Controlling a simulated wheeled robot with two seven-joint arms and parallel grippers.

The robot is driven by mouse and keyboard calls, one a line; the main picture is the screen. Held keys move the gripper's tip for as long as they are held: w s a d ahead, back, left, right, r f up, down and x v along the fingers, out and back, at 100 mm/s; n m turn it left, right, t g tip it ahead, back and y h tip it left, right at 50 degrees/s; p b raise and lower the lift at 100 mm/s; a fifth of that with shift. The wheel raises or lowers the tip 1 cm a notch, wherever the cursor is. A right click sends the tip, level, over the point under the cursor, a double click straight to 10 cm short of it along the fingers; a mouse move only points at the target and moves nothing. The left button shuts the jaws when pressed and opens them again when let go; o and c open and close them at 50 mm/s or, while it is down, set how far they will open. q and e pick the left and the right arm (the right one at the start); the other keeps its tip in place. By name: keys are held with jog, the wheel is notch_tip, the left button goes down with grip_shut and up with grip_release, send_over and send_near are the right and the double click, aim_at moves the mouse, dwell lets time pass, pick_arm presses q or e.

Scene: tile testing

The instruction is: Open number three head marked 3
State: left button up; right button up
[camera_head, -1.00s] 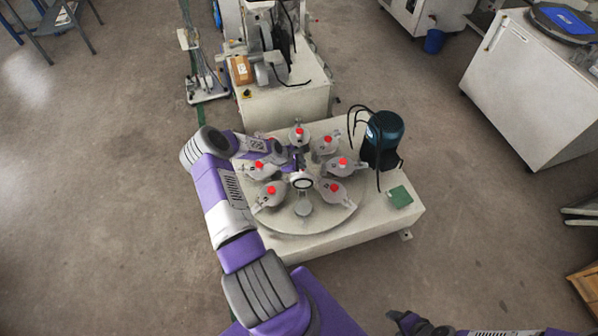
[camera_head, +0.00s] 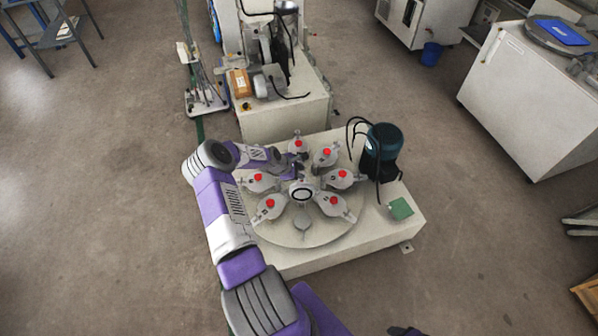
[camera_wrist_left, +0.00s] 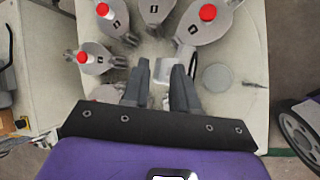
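Several grey heads with red knobs stand in a ring on a round plate (camera_head: 302,236). They include a back head (camera_head: 298,146), a back-right head (camera_head: 327,155), a right head (camera_head: 344,177), a front-right head (camera_head: 335,203), a front-left head (camera_head: 270,206) and a left head (camera_head: 258,180). Their number marks are too small to read, so I cannot tell which is 3. My left gripper (camera_wrist_left: 161,76) is open above the plate, among the heads, its fingers apart with no head between them. Only a dark tip of my right gripper (camera_head: 405,331) shows at the bottom edge.
The plate sits on a pale base (camera_head: 375,228) with a dark green motor (camera_head: 384,150) and cables at right. A machine with a white cabinet (camera_head: 285,115) stands behind. A white cabinet (camera_head: 525,100) is at far right.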

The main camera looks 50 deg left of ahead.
pick_arm(q)
jog(key=shift+o, duration=0.2)
jog(key=p+v, duration=0.2)
jog(key=v, duration=0.5)
jog(key=shift+s+r, duration=0.2)
dwell(0.4)
jog(key=w+d+f+m+g+h, duration=0.15)
jog(key=d+m, duration=0.35)
jog(key=d, duration=0.9)
jog(key=w+d+f+m+g+h, duration=0.15)
jog(key=d+m, duration=0.35)
jog(key=d, duration=0.8)
jog(key=s+d+m+g, duration=0.3)
jog(key=s+d+m, duration=1.1)
jog(key=s+d, duration=0.3)
jog(key=shift+g, duration=0.3)
jog(key=shift+d, duration=0.1)
